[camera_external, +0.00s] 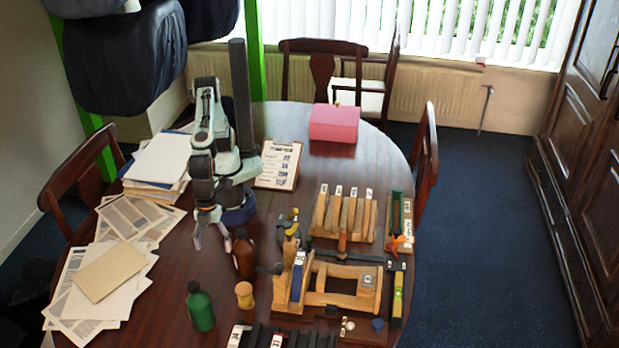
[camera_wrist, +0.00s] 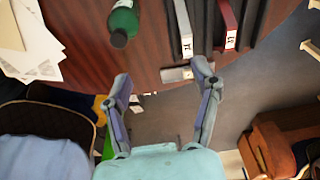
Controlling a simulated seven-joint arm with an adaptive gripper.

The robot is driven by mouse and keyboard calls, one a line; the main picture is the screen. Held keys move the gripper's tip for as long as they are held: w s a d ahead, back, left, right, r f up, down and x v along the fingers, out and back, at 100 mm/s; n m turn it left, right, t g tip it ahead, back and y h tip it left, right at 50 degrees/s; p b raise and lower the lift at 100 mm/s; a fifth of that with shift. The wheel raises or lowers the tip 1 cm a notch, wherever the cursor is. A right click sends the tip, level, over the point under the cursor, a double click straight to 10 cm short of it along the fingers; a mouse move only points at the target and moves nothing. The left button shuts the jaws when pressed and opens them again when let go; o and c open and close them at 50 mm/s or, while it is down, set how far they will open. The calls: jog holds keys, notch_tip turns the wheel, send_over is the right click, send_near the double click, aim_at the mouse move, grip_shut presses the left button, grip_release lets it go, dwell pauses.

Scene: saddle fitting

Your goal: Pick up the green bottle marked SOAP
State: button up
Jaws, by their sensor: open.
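The green bottle (camera_external: 200,310) stands upright on the table near its front edge, with a dark cap. It also shows in the wrist view (camera_wrist: 123,20) at the top, with a pale label on its side; its lettering is too small to read. My gripper (camera_external: 211,238) is open and empty, pointing down above the table, behind the green bottle in the outside view. In the wrist view the two fingers (camera_wrist: 161,78) are spread apart, with the bottle beyond the left finger and not between them.
A brown bottle (camera_external: 243,254) stands close to the right of my gripper, with a yellow-lidded jar (camera_external: 244,295) in front of it. Dark labelled binders (camera_external: 262,337) lie at the front edge. Wooden tools and racks (camera_external: 345,214) fill the right. Papers (camera_external: 100,285) cover the left.

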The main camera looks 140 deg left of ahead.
jog(key=m+g, duration=0.1)
jog(key=m, duration=0.1)
send_over(198, 281)
jog(key=shift+y, duration=0.4)
notch_tip(198, 281, down, 8)
jog(key=shift+f, duration=0.1)
jog(key=shift+s+f, duration=0.15)
jog(key=shift+f, duration=0.1)
notch_tip(198, 281, down, 6)
jog(key=shift+r, duration=0.15)
grip_shut()
